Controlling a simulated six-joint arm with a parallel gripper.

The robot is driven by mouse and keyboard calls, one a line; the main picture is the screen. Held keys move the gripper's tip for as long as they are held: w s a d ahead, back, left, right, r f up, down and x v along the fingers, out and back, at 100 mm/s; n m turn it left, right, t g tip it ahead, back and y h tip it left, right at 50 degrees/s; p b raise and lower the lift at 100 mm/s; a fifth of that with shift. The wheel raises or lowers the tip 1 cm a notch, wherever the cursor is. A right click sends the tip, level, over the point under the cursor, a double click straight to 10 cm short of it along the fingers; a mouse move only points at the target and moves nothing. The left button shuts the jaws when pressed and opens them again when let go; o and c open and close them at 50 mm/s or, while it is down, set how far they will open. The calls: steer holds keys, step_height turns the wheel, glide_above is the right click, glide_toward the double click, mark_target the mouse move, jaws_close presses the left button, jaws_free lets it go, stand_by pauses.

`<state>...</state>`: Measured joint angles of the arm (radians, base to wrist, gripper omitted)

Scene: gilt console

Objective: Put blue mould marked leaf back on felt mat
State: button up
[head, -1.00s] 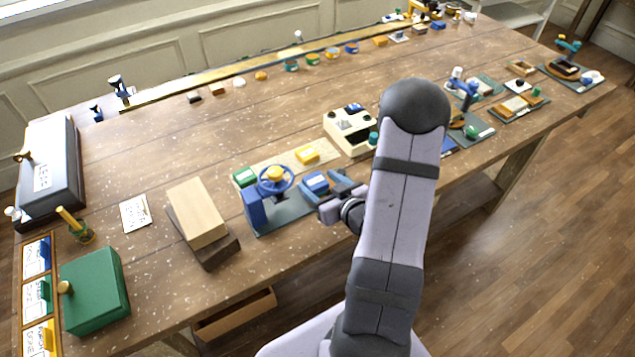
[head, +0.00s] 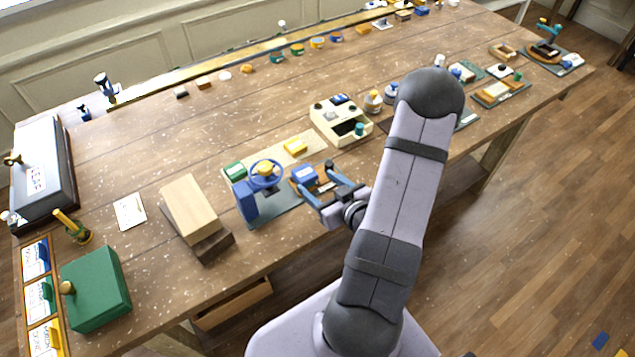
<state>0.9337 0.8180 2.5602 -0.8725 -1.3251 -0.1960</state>
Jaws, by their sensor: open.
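A blue mould (head: 304,174) sits on the grey plate beside the blue hand-wheel press, with brown-orange material at its lower edge; a white mark shows on it, but I cannot read whether it is a leaf. The cream felt mat (head: 318,146) lies behind the plate. A green mould (head: 234,171) sits on the mat's left end and a yellow mould (head: 295,146) toward its right, with bare mat between them. My gripper (head: 315,179) is open, its blue fingers spread at the blue mould's near side; I cannot tell if they touch it.
The blue press (head: 250,201) with its wheel stands just left of my gripper. A cream box with dark knobs (head: 325,118) stands behind right. A wooden block (head: 189,208) lies at the left. The tabletop behind the mat is clear.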

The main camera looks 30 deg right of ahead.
steer(key=f+g, duration=0.1)
steer(key=n+g, duration=0.1)
steer(key=g, duration=0.1)
steer(key=shift+w+a+f, duration=0.35)
steer(key=shift+w, duration=0.05)
steer(key=shift+s+a+f+g+h, duration=0.15)
steer(key=shift+a+g+h, duration=0.25)
steer(key=shift+g, duration=0.6)
steer(key=s+a+r+g, duration=0.3)
steer(key=s+a+g, duration=0.1)
steer(key=a, duration=0.1)
steer(key=shift+h, duration=0.3)
steer(key=shift+o, duration=0.5)
steer(key=s+a+r+m+g+y, duration=0.1)
steer(key=s+a+r+g, duration=0.3)
steer(key=s+a, duration=0.6)
steer(key=shift+r+g, duration=0.3)
steer(key=shift+r, duration=0.45)
steer(key=shift+w, duration=0.1)
